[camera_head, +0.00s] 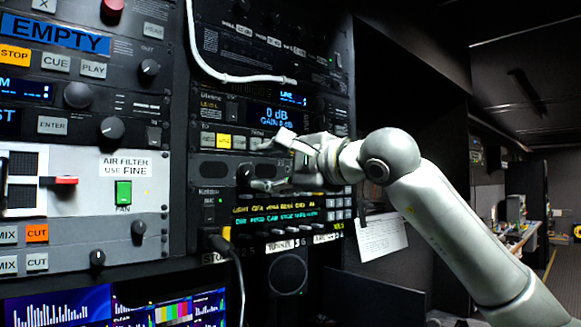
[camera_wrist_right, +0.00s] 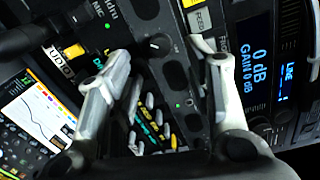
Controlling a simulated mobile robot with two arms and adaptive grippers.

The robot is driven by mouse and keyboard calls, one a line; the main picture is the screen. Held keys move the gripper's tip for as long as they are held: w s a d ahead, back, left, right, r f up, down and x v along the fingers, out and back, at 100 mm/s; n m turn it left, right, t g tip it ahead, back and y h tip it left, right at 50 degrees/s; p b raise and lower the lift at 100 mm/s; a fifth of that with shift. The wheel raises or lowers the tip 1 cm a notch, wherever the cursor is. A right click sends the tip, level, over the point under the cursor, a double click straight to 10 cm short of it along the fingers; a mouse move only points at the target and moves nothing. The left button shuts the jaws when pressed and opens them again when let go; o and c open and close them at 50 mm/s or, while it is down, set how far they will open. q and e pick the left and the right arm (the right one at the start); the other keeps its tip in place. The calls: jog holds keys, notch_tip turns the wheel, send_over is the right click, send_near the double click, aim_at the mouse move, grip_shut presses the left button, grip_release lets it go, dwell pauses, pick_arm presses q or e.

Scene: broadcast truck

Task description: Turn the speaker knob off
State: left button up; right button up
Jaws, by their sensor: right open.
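My right gripper (camera_head: 256,159) reaches in from the right to the front of the equipment rack, at a dark panel (camera_head: 211,170) with oval grilles. In the right wrist view the gripper (camera_wrist_right: 160,54) is open, with one finger on each side of a small dark round knob (camera_wrist_right: 160,46). The knob sits on the panel beyond the fingertips, and I see no finger touching it. I cannot tell its exact setting. In the head view the gripper largely covers that spot. My left gripper is not in view.
A blue "0 dB" display (camera_head: 277,115) and a row of small buttons (camera_head: 224,141) lie just above the gripper. A keypad unit (camera_head: 275,217) is below. A white cable (camera_head: 221,76) crosses above.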

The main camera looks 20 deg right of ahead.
jog(key=v, duration=0.5)
jog(key=shift+s, duration=0.1)
dwell(0.4)
